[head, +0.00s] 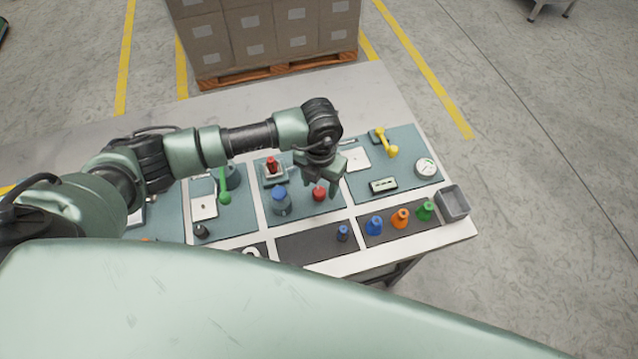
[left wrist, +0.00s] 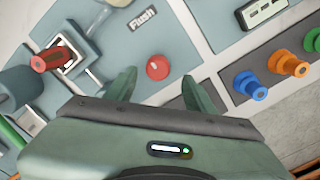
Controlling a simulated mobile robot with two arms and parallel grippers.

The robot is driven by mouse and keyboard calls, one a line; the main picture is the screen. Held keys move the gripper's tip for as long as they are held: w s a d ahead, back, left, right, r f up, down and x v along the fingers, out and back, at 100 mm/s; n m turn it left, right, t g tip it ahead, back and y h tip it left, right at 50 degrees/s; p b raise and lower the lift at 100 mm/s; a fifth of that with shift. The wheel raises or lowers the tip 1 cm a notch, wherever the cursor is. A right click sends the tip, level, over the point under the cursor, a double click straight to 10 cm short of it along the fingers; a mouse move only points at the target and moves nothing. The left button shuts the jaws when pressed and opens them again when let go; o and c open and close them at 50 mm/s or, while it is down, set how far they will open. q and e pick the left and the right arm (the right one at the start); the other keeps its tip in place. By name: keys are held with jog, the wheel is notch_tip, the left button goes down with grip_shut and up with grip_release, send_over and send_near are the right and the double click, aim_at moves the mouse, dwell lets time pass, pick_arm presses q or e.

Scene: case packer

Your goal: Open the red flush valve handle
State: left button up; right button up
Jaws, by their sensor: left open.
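In the left wrist view, a panel labelled "Flush" (left wrist: 143,18) carries two red parts. One is a round red knob (left wrist: 157,67); it also shows in the head view (head: 319,194). The other is a red cylindrical grip (left wrist: 50,58) on a metal fixture, seen in the head view (head: 272,163) too. I cannot tell for sure which is the flush valve handle. My left gripper (head: 323,187) is open and empty above this panel. In the left wrist view its fingers (left wrist: 157,88) are spread to either side, just short of the round knob. My right gripper is not in view.
A blue-capped part (head: 280,201) stands left of the round knob. A yellow handle (head: 386,145) and a gauge (head: 426,167) are on the right panel. Blue, orange (head: 400,218) and green cones stand in front. Stacked cartons (head: 250,35) stand behind.

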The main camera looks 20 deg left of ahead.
aim_at(319, 191)
pick_arm(q)
notch_tip(319, 191, down, 2)
jog(key=shift+w+a+f+p, duration=0.15)
jog(key=shift+f+p, duration=0.1)
jog(key=shift+p, duration=0.05)
jog(key=shift+f, duration=0.55)
jog(key=c, duration=1.2)
grip_shut()
jog(key=shift+w+f+m+b, duration=0.1)
jog(key=shift+f+m+b, duration=0.1)
jog(key=shift+m+b, duration=0.95)
jog(key=m+b, duration=1.4)
jog(key=b, duration=0.5)
jog(key=shift+b, duration=0.4)
jog(key=shift+r+m+b, duration=0.1)
jog(key=shift+m+b, duration=0.45)
jog(key=shift+b, duration=0.05)
jog(key=shift+r+m+b, duration=0.1)
jog(key=shift+m+b, duration=0.2)
jog(key=shift+b, duration=0.05)
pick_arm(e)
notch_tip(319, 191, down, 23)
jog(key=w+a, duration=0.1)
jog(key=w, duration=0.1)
